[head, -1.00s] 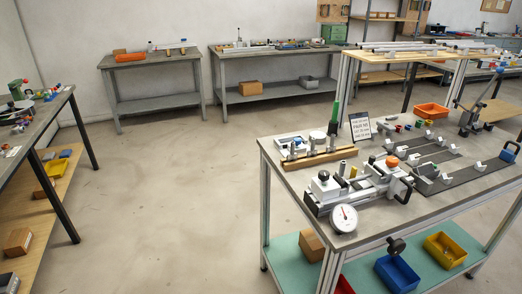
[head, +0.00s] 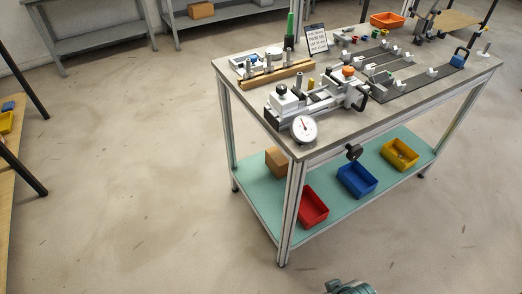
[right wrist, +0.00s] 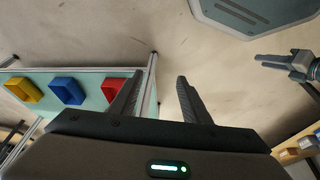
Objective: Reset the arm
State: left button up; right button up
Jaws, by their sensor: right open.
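My right gripper (right wrist: 157,92) is in the right wrist view, with its two dark fingers apart and nothing between them. It hangs clear of the workbench, over open floor. What seems to be my left gripper (right wrist: 275,60) shows at the right edge of the same view; its jaws are too small and edge-on to read. The jig bench (head: 232,84) stands right of centre in the head view. It bears a clamp jig (head: 325,95) with a dial gauge (head: 304,129).
The bench's teal lower shelf (head: 325,208) holds a red bin (head: 312,206), a blue bin (head: 357,180), a yellow bin (head: 399,154) and a cardboard box (head: 278,162). Another table's edge (head: 8,190) is at far left. The floor (head: 130,170) between them is clear.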

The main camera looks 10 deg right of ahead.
jog(key=a+f+t+y, duration=0.1)
jog(key=a+f+t, duration=0.1)
jog(key=f, duration=2.6)
jog(key=shift+a+f, duration=0.2)
jog(key=shift+a, duration=0.5)
jog(key=shift+s, duration=0.15)
